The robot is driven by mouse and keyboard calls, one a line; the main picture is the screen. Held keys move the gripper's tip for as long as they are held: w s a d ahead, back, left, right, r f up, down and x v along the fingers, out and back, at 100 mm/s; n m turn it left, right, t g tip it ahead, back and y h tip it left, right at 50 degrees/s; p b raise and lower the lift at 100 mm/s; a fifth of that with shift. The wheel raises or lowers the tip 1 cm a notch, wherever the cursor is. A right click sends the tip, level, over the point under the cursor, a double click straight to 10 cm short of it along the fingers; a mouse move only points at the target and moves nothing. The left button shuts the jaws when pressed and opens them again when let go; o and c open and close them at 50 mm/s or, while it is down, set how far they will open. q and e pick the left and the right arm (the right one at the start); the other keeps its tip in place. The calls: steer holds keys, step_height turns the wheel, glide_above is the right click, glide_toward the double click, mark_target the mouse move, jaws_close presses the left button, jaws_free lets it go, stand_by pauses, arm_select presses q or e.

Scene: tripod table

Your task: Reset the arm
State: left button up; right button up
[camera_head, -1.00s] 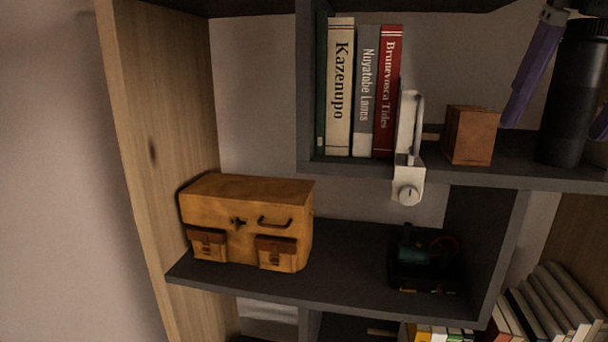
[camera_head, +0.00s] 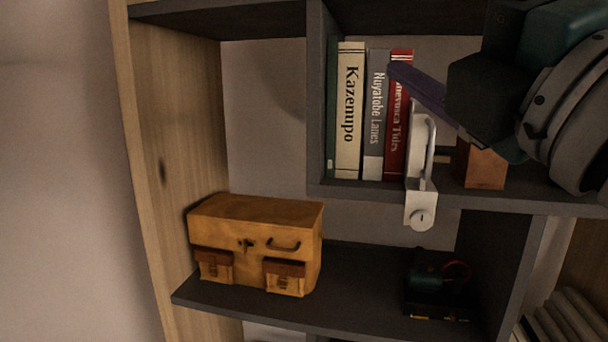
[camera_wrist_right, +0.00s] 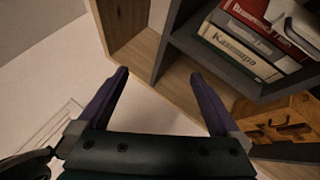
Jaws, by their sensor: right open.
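My right gripper (camera_head: 420,92) comes in from the upper right of the head view. One purple finger crosses in front of the red book's upper part, pointing left. The dark gripper body and arm cover the right end of the upper shelf. In the right wrist view the right gripper (camera_wrist_right: 158,74) shows both purple fingers spread apart. Nothing is between them but the wall and the wooden side panel behind. My left gripper is in neither view.
The upper shelf (camera_head: 380,194) holds upright books (camera_head: 350,115), a white clamp-like device (camera_head: 420,180) at its edge and a brown wooden block (camera_head: 483,168). The lower shelf (camera_head: 350,285) holds a tan case (camera_head: 240,228) and a dark green-black object (camera_head: 430,280). Open wall lies left.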

steer(key=s+d+f+m+g+h, duration=0.2)
steer(key=d+f+m+g+h, duration=0.25)
steer(key=f+m, duration=0.5)
steer(key=s+d+f+m+g+h, duration=0.3)
steer(key=d+f+m+h, duration=0.2)
steer(key=f+m, duration=0.4)
steer(key=s+f+m+g, duration=0.6)
steer(key=s+f+g, duration=0.3)
steer(key=s+f, duration=0.4)
steer(key=s, duration=0.3)
steer(key=shift+s+d+f+y, duration=0.25)
steer(key=shift+d+f+y, duration=0.05)
steer(key=shift+d+y, duration=0.1)
